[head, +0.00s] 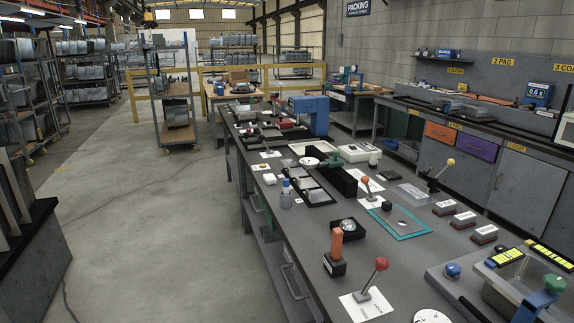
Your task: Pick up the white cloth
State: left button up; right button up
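I cannot make out a white cloth for certain in the head view. Several flat white pieces lie on the long dark workbench (290,230). One white sheet (378,304) is under a red-knobbed lever (374,279) at the near end, and some of these pieces carry print. Neither of my grippers is in view.
The bench also holds an orange-handled block (336,252), a teal frame (400,222), a blue machine (309,114) and a white tray (310,148). A grey cabinet counter (530,190) stands at right. Open concrete floor (150,220) lies left of the bench.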

aim_at(269, 178)
jog(key=i+j+z, duration=0.1)
jog(key=i+j, duration=1.2)
jog(key=i, duration=0.15)
